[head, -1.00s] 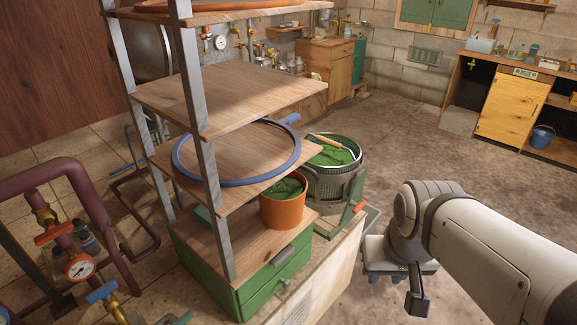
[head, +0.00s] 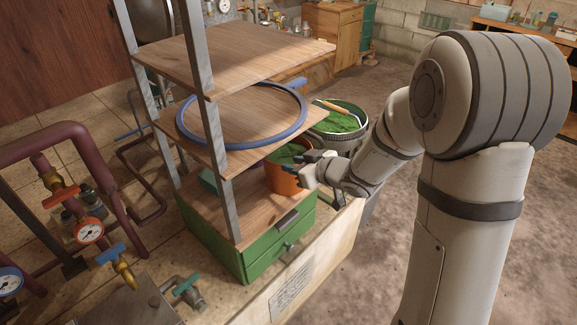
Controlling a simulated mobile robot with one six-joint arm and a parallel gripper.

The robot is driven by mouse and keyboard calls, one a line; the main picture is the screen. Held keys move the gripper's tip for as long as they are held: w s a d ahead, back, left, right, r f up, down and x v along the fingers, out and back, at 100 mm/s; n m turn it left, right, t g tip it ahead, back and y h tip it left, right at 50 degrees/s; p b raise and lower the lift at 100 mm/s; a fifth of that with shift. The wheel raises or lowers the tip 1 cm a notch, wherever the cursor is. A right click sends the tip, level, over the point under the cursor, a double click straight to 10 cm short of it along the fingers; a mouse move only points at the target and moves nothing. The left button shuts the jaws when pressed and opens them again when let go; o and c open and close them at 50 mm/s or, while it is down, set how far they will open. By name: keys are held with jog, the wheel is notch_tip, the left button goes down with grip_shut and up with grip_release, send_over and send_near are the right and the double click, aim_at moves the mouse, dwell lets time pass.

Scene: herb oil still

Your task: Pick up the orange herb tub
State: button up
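The orange herb tub (head: 278,180) stands on the lowest wooden shelf of the rack, with green herbs inside. Part of its right side is hidden behind my gripper. My gripper (head: 303,170) is at the right side of the tub, near its rim, with its dark fingers pointing left toward it. I cannot tell whether the fingers touch the tub or how far apart they are.
The shelf above holds a blue hoop (head: 186,128) and overhangs the tub closely. A metal post (head: 228,200) stands at the rack's front. A grey bin (head: 345,142) of herbs stands behind. A green drawer (head: 262,252) is below. Pipes and valves (head: 90,232) are at left.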

jog(key=a, duration=0.2)
jog(key=y, duration=0.1)
send_over(281, 182)
jog(key=a, duration=0.2)
notch_tip(281, 182, down, 3)
jog(key=shift+f+p, duration=0.2)
jog(key=shift+p, duration=0.1)
jog(key=shift+g, duration=0.3)
grip_shut()
jog(key=shift+f, duration=0.1)
dwell(0.6)
